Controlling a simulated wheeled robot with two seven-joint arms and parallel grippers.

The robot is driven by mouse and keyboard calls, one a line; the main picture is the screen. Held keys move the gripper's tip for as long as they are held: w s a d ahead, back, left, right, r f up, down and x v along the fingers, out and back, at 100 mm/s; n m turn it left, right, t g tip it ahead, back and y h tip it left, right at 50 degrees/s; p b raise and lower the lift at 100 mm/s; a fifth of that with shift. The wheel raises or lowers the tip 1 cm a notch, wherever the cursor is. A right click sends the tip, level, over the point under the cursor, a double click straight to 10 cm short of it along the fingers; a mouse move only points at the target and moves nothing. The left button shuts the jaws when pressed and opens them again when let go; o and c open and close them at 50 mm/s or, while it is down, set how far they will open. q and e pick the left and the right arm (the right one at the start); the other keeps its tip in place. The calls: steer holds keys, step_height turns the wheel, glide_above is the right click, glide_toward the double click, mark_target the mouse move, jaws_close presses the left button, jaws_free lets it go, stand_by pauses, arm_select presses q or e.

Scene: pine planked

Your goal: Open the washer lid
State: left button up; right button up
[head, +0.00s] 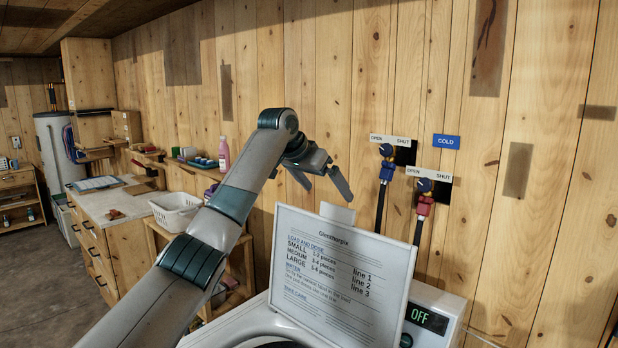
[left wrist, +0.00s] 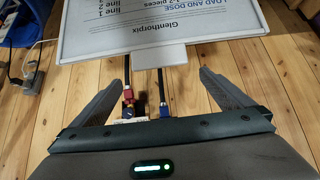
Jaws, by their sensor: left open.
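The washer (head: 235,325) is white and stands at the bottom of the head view, with part of a dark round opening showing at the lower edge. Its lid (head: 335,275) stands raised and steep, its printed face towards me and a pale tab (head: 338,213) at its top edge. My left gripper (head: 322,183) is open and empty, just above the tab. In the left wrist view the lid (left wrist: 165,25) and tab (left wrist: 158,57) lie just beyond the open left gripper (left wrist: 159,80), and the tab appears apart from the fingers. My right gripper is out of view.
A display (head: 426,319) reading OFF is right of the lid. Blue (head: 387,172) and red (head: 425,205) hose taps are on the plank wall behind. A white basket (head: 176,212) and a workbench (head: 112,204) are at left. A pink bottle (head: 224,153) stands behind my arm.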

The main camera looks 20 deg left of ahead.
arm_select(q)
steer(key=b+v, duration=0.3)
steer(key=v, duration=0.6)
steer(key=shift+s, duration=0.1)
